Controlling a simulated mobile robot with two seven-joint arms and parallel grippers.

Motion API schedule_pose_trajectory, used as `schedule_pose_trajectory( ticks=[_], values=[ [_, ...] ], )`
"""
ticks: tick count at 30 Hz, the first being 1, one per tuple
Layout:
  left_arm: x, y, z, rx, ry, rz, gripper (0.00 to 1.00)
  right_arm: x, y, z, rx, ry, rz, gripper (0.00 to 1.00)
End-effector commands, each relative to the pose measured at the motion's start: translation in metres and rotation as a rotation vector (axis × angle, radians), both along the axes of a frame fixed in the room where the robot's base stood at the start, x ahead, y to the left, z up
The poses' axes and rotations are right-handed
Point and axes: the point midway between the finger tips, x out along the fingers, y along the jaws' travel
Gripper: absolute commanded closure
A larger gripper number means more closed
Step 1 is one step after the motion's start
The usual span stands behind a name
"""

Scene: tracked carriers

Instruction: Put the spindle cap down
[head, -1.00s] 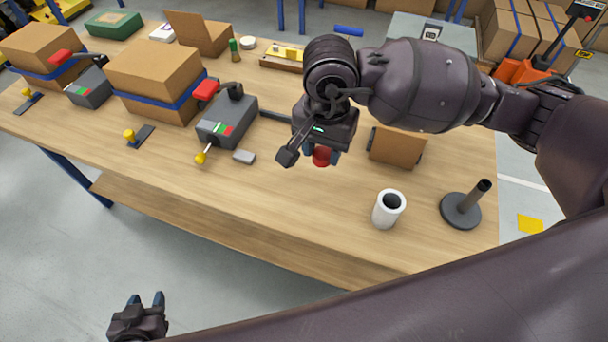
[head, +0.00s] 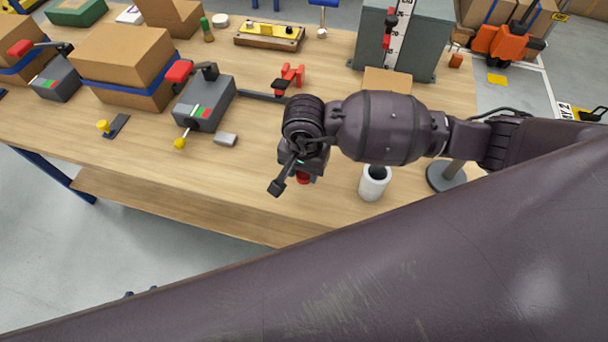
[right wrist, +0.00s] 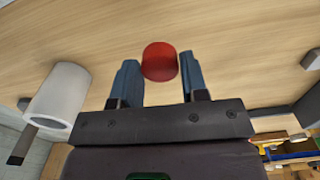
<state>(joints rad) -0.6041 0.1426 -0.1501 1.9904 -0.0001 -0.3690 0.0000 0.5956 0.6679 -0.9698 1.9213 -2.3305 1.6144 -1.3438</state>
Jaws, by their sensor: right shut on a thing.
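The red spindle cap (right wrist: 160,62) is between the two fingers of my right gripper (right wrist: 155,82) in the right wrist view, and the gripper is shut on it. In the head view the cap (head: 303,178) shows just below my right gripper (head: 306,172), over the front part of the wooden table (head: 235,185). I cannot tell whether the cap touches the table top. Only the fingertips of my left gripper (head: 141,292) show, a little apart, behind my own arm.
A white roll (head: 373,184) stands right of the cap. A dark spindle stand (head: 446,176) is farther right, partly hidden by my arm. A grey device with a red lever (head: 204,102) and a small grey block (head: 226,139) are to the left. Bare table lies left of the gripper.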

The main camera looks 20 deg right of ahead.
Motion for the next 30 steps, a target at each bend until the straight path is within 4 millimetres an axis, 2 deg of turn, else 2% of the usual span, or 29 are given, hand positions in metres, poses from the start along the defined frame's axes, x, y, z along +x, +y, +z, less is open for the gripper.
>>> schedule_pose_trajectory(
  ticks=[3, 6, 19, 20, 24, 30],
  values=[
    [-0.001, 0.0, -0.004, 0.0, 0.005, 0.0, 0.57, -0.001, 0.0, -0.02, 0.001, 0.005, -0.001, 0.82],
    [-0.002, 0.0, -0.005, 0.0, 0.007, 0.001, 0.57, -0.001, 0.0, -0.03, 0.001, 0.004, -0.001, 0.82],
    [0.004, -0.001, -0.002, -0.001, -0.006, -0.003, 0.57, 0.0, 0.0, -0.035, 0.0, 0.002, 0.0, 0.82],
    [0.005, -0.001, -0.001, -0.001, -0.009, -0.003, 0.57, 0.0, 0.0, -0.034, 0.001, 0.002, 0.0, 0.55],
    [0.008, -0.002, 0.001, -0.001, -0.015, -0.005, 0.57, 0.0, 0.0, -0.033, 0.001, 0.001, 0.0, 0.34],
    [0.008, -0.002, 0.001, -0.001, -0.015, -0.005, 0.57, 0.0, 0.0, -0.033, 0.001, 0.002, 0.0, 0.34]
  ],
)
